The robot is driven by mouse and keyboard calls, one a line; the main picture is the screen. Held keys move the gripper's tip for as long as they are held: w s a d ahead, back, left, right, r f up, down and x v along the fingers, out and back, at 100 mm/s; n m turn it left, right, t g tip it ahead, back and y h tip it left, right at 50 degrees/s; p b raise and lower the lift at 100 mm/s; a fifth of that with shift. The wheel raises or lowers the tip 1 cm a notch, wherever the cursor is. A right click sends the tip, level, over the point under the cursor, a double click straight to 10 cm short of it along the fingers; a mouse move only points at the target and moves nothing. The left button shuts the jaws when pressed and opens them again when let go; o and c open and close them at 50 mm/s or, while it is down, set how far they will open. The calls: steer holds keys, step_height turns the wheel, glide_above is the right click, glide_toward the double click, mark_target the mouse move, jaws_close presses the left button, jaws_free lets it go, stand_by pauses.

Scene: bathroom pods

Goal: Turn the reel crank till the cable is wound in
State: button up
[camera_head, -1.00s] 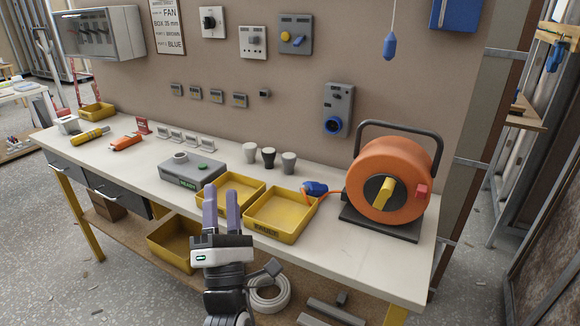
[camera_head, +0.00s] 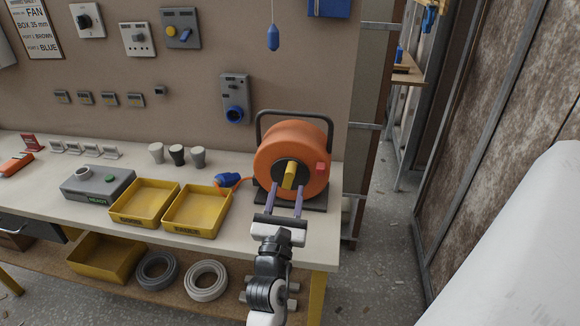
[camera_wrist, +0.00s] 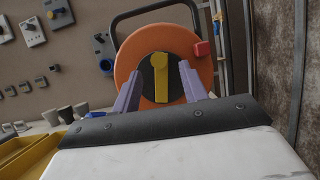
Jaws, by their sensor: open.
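The orange cable reel (camera_head: 293,152) stands upright in a dark frame on the right end of the workbench. Its yellow crank (camera_head: 289,174) sticks out from the dark hub; it also shows in the wrist view (camera_wrist: 161,80). A red block (camera_head: 320,167) sits on the reel's right side. The blue cable plug (camera_head: 228,179) lies on the bench left of the reel, with a short orange cable running to it. My gripper (camera_head: 286,190) is open and empty in front of the reel. In the wrist view its fingers stand either side of the crank, apart from it.
Two yellow trays (camera_head: 145,202) (camera_head: 199,234) sit left of the reel near the bench's front edge. A grey box (camera_head: 98,183) and several cups (camera_head: 178,155) stand farther left. A blue wall socket (camera_head: 235,114) is above. Open floor lies right of the bench.

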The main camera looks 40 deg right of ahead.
mark_target(290, 174)
steer(key=p+x, duration=0.1)
steer(key=x, duration=0.4)
steer(key=shift+w+d+r, duration=0.15)
steer(key=shift+w+d, duration=0.05)
steer(key=shift+w, duration=0.05)
jaws_close()
